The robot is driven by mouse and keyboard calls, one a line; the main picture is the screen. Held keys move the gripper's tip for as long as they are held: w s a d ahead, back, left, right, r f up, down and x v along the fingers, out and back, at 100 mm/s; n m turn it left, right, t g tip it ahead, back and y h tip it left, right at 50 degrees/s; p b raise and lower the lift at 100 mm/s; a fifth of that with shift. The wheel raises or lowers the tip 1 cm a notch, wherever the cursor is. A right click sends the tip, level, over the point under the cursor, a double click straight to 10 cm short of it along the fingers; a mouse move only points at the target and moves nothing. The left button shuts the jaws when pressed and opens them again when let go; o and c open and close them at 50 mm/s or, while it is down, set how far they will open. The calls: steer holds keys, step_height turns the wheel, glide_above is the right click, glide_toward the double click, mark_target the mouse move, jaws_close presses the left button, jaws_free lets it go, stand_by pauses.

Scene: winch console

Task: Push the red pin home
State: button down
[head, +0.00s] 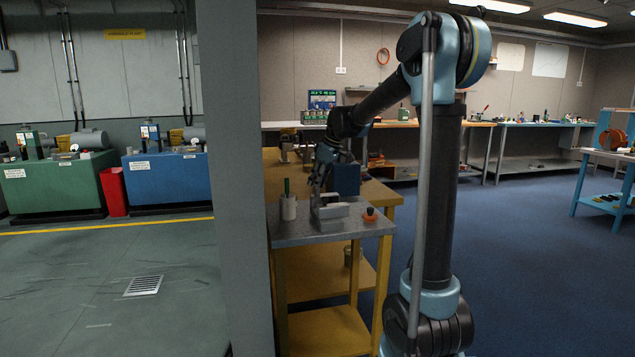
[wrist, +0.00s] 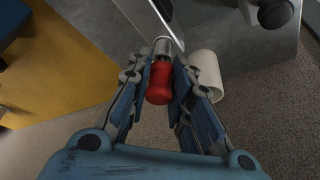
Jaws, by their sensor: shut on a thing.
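The red pin (wrist: 159,84) shows in the wrist view as a red grip with a silver metal collar at its far end. My gripper (wrist: 161,76) has a finger on each side of the red grip and is shut on it. The collar points toward a grey metal bracket (wrist: 190,22), and I cannot tell how deep the pin sits in it. In the head view my gripper (head: 318,176) is above the grey console top (head: 300,234), beside the grey bracket (head: 331,214). The red pin cannot be made out there.
A white cup (head: 288,208) holding something green stands left of the bracket; a white cylinder (wrist: 207,75) lies close to my right finger. An orange piece with a dark knob (head: 370,215) is right of the bracket. A blue box (head: 346,179) stands behind. A grey pillar (head: 236,180) is left.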

steer(key=shift+f, duration=0.6)
steer(key=c, duration=1.4)
jaws_free()
steer(key=shift+o, duration=0.2)
steer(key=v, duration=1.2)
steer(key=shift+d, duration=0.1)
steer(key=s+d+f+m+h, duration=0.1)
steer(key=s+d+f+m, duration=0.2)
steer(key=s, duration=0.4)
steer(key=s+d+f+m, duration=0.1)
steer(key=s+d+f, duration=0.2)
steer(key=s+d, duration=0.25)
steer(key=s+d+f+m+h, duration=0.1)
steer(key=s+d+f+m, duration=0.2)
steer(key=s, duration=0.4)
steer(key=s+d+f+m+h, duration=0.1)
steer(key=s+d+f, duration=0.3)
steer(key=s+f, duration=0.5)
steer(key=s+d+f+m, duration=0.4)
steer(key=s+f, duration=0.5)
steer(key=s, duration=0.1)
steer(key=shift+h, duration=0.4)
